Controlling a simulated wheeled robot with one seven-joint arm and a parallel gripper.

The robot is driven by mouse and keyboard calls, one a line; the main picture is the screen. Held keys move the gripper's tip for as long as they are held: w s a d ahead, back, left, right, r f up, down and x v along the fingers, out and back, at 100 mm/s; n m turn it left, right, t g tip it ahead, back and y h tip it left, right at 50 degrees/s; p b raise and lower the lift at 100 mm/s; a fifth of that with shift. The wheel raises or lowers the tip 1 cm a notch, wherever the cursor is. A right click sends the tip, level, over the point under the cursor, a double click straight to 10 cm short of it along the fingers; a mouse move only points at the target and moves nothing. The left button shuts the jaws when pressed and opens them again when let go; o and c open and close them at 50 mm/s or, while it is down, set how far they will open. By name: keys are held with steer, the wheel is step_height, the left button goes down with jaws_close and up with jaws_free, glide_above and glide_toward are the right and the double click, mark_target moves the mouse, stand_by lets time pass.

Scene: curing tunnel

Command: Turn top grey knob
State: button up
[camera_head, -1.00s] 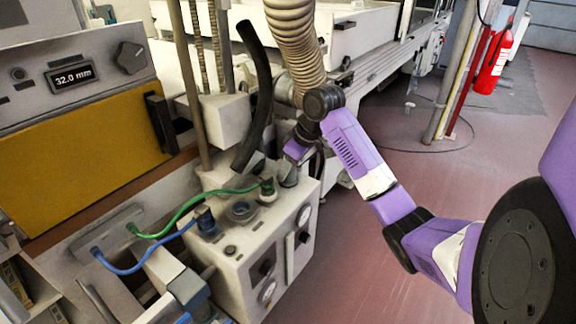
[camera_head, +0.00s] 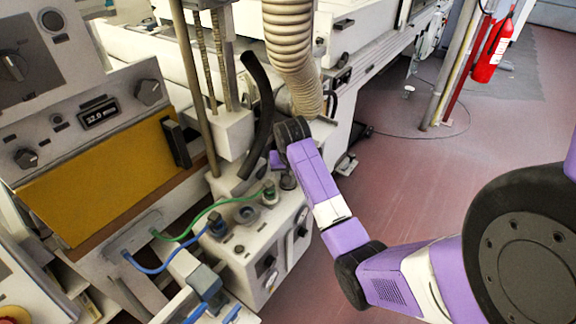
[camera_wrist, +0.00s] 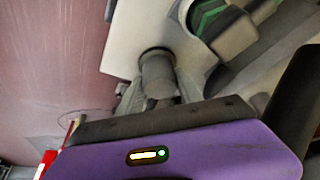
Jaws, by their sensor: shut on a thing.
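The top grey knob (camera_wrist: 157,76) is a short grey cylinder on the pale top of a box. In the wrist view my gripper (camera_wrist: 160,92) has one finger on either side of it and is shut on it. In the head view the knob (camera_head: 288,181) shows at the back right of the white box's top (camera_head: 249,236), just below my gripper (camera_head: 284,170). My wrist partly hides the gripper there, and the fingertips are hard to make out.
A green hose (camera_head: 203,212) and a blue hose (camera_head: 165,267) run to fittings on the box top. Small knobs and gauges sit on its side. A black curved pipe (camera_head: 265,110) and a ribbed duct (camera_head: 291,50) stand close behind my gripper. Floor at right is open.

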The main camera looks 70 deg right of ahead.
steer(key=m+g+p, duration=0.1)
steer(key=m, duration=0.1)
steer(key=m+g+p, duration=0.1)
steer(key=m, duration=0.2)
steer(key=shift+r+m+h, duration=0.1)
steer(key=shift+m+h, duration=0.2)
steer(key=shift+h, duration=0.1)
steer(key=m+g, duration=0.2)
steer(key=m, duration=0.2)
steer(key=shift+m, duration=0.3)
steer(key=shift+d, duration=0.1)
steer(key=o, duration=1.4)
steer(key=shift+c, duration=0.2)
steer(key=shift+y, duration=0.3)
steer(key=v, duration=0.7)
steer(key=shift+a+r+b, duration=0.2)
steer(key=shift+r+b, duration=0.1)
